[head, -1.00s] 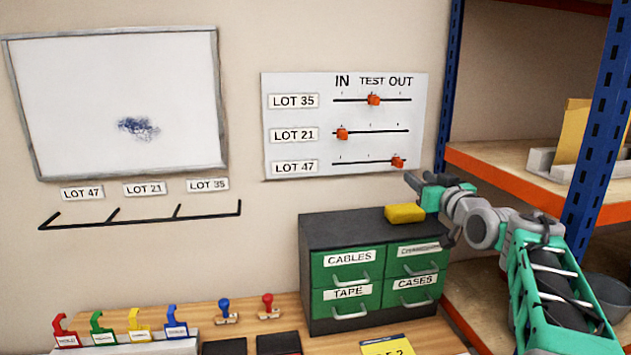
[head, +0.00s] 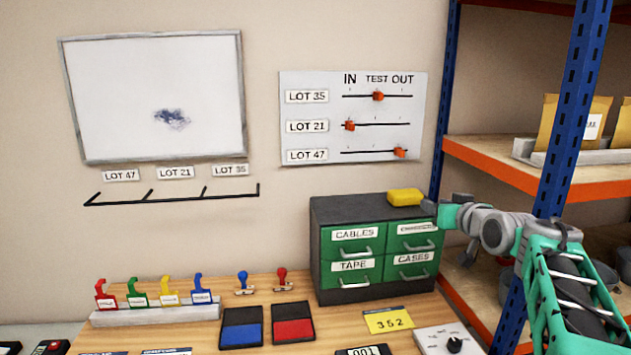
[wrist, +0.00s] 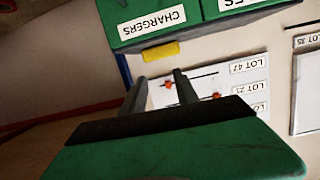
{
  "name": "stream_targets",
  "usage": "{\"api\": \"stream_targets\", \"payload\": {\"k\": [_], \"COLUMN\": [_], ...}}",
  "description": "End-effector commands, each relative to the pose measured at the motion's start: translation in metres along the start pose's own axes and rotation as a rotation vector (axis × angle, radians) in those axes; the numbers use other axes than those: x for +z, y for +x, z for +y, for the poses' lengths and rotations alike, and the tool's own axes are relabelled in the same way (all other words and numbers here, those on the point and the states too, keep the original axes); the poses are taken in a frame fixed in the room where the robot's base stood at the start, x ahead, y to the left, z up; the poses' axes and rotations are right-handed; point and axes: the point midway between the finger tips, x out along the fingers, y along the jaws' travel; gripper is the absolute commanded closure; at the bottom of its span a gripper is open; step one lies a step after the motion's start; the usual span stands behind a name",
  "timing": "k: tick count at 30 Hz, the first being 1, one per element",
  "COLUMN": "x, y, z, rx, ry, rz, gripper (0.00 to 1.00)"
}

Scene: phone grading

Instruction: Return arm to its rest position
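My arm reaches in from the right in the head view, with its green and grey links in front of the shelving. My gripper (head: 431,208) is by the upper right corner of the drawer cabinet (head: 330,213), close to a yellow block (head: 405,197) on its top. How far in front of the cabinet it is, I cannot tell. In the wrist view my gripper (wrist: 158,88) shows two dark fingers apart with nothing held between them. The slider board (wrist: 205,88) appears upside down beyond them, and the yellow block (wrist: 160,51) is clear of the fingers.
Blue-posted shelving (head: 562,130) with orange-edged shelves stands close behind my arm on the right. The desk below holds stamps, ink pads (head: 292,325), a yellow card (head: 389,320) and a dial box (head: 449,340). A whiteboard (head: 155,95) and the slider board (head: 352,115) hang on the wall.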

Motion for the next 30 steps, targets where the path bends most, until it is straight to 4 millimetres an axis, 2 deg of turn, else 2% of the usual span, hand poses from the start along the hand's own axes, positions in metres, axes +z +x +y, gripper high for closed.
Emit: {"api": "stream_targets", "payload": {"k": [5, 8, 11, 14, 16, 18, 22, 24, 27, 29, 30], "x": [0.057, 0.099, 0.149, 0.212, 0.259, 0.298, 0.344, 0.359, 0.37, 0.369, 0.362], "y": [-0.001, -0.007, -0.02, -0.05, -0.087, -0.127, -0.196, -0.227, -0.26, -0.269, -0.27], "z": [0.014, 0.021, 0.026, 0.028, 0.023, 0.007, -0.032, -0.054, -0.085, -0.105, -0.119], "rx": [0.041, 0.071, 0.106, 0.156, 0.204, 0.241, 0.286, 0.298, 0.299, 0.274, 0.243], "ry": [0.048, 0.086, 0.134, 0.199, 0.255, 0.299, 0.336, 0.331, 0.287, 0.234, 0.192], "rz": [-0.158, -0.269, -0.407, -0.59, -0.742, -0.888, -1.091, -1.16, -1.195, -1.172, -1.143], "gripper": [0.64, 0.64, 0.64, 0.64, 0.64, 0.64, 0.64, 0.64, 0.64, 0.64, 0.64]}}
